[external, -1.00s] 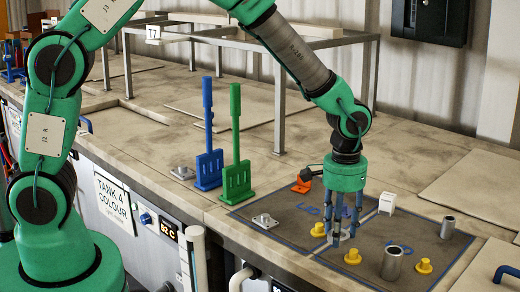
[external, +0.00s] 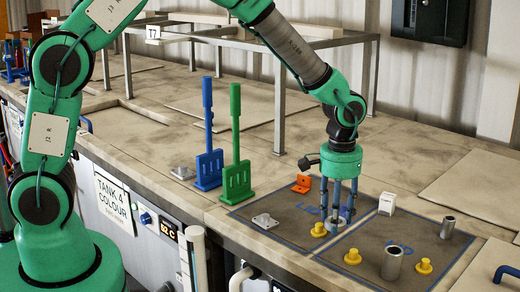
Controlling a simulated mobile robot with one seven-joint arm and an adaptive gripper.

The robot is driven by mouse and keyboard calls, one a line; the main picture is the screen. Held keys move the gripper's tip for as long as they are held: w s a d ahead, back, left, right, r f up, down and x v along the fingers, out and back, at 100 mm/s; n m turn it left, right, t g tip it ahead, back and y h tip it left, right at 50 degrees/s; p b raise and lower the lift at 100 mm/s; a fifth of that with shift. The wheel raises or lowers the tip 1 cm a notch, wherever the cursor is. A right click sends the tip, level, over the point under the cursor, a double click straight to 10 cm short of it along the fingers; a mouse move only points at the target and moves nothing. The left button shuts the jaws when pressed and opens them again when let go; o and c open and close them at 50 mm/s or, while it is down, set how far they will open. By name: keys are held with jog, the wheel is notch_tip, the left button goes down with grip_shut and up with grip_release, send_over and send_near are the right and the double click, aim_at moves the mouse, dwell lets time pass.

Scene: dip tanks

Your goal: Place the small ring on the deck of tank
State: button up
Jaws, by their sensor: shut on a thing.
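My gripper (external: 338,210) points straight down over the dark marked mat (external: 300,238) on the deck. Its fingers are shut on a small grey round piece (external: 338,223), which looks like the small ring. The fingers hide part of it, and I cannot tell whether it touches the mat or hangs just above it. The tank deck (external: 150,140) stretches away to the left.
Yellow knobs (external: 353,257) and grey cylinders (external: 391,263) stand on the mat. An orange bracket (external: 302,184), a white block (external: 387,203) and a grey plate (external: 265,221) are near. Blue (external: 209,165) and green (external: 236,175) uprights stand left. A metal frame (external: 279,110) stands behind.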

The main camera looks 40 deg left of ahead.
jog(key=w+a+r+n, duration=0.25)
jog(key=w+a, duration=0.45)
jog(key=a, duration=0.5)
jog(key=w+a+r+n, duration=0.1)
jog(key=w+a+n, duration=0.35)
jog(key=a, duration=0.85)
jog(key=w+a+r+n, duration=0.2)
jog(key=a, duration=1.3)
jog(key=w+a+r+n, duration=0.1)
jog(key=w+a+n, duration=0.1)
jog(key=a, duration=1.3)
jog(key=s+a+f+n, duration=0.1)
jog(key=s+a+f, duration=0.1)
jog(key=s, duration=0.4)
jog(key=s+a+f+n, duration=0.2)
jog(key=s+a, duration=0.2)
jog(key=s, duration=0.2)
jog(key=s+a+f+n+p, duration=0.1)
jog(key=s+a+f+n, duration=0.1)
jog(key=s, duration=0.4)
jog(key=shift+s+a+f, duration=0.2)
jog(key=shift+a+f, duration=0.05)
jog(key=shift+a, duration=0.3)
jog(key=shift+s+a+f, duration=0.2)
jog(key=shift+a, duration=0.35)
jog(key=shift+w, duration=0.1)
